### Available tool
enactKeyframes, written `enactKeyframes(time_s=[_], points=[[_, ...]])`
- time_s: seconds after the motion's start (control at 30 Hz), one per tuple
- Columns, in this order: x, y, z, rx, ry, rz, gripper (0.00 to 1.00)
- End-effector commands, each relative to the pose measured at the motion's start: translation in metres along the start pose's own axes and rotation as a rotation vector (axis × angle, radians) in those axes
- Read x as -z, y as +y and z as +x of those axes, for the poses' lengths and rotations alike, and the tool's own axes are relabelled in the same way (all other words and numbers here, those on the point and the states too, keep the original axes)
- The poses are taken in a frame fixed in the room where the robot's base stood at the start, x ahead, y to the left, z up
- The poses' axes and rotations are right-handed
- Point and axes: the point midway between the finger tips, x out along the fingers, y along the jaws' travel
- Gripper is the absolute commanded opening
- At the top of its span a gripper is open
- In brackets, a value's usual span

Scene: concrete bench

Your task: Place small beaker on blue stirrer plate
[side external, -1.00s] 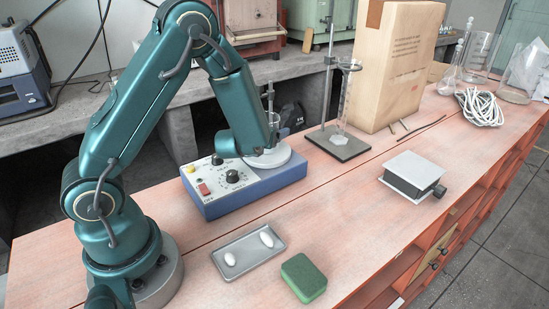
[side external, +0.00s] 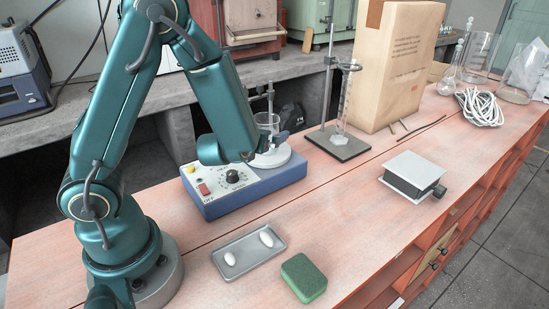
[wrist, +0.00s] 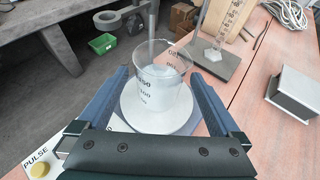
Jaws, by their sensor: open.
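The small beaker (side external: 268,125) is clear glass with dark markings and stands upright on the round white plate (side external: 271,159) of the blue stirrer (side external: 256,193). In the wrist view the beaker (wrist: 160,88) stands on the white plate (wrist: 131,120), with whitish contents or plate showing through its glass. My gripper (wrist: 160,82) is open, with one dark blue finger on each side of the beaker and gaps between them. In the side view my gripper (side external: 277,138) is at the beaker, partly hidden by my wrist.
A grey tray (side external: 247,262) with two white stir bars and a green sponge (side external: 303,278) lie in front. A stand (side external: 338,146) with a glass cylinder, a cardboard box (side external: 400,70) and a small lab jack (side external: 413,175) are to the right.

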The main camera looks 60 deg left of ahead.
Motion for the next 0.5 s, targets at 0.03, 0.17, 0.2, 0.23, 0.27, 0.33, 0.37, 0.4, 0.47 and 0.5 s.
enactKeyframes(time_s=[0.03, 0.17, 0.2, 0.23, 0.27, 0.33, 0.37, 0.4, 0.47, 0.5], points=[[-0.001, -0.001, -0.012, 0.008, -0.002, 0.001, 1.00], [-0.001, -0.002, -0.036, 0.008, -0.002, 0.000, 1.00], [0.000, -0.001, -0.042, 0.007, -0.001, 0.001, 1.00], [-0.001, -0.001, -0.045, 0.006, -0.003, -0.001, 1.00], [-0.001, -0.002, -0.049, 0.006, -0.004, -0.001, 1.00], [-0.001, -0.001, -0.056, 0.004, -0.003, -0.001, 1.00], [-0.001, -0.001, -0.058, 0.004, -0.003, 0.000, 1.00], [0.000, -0.001, -0.061, 0.003, -0.002, 0.001, 1.00], [0.000, 0.000, -0.064, 0.002, -0.001, 0.000, 1.00], [0.000, 0.000, -0.065, 0.001, 0.000, 0.000, 1.00]])
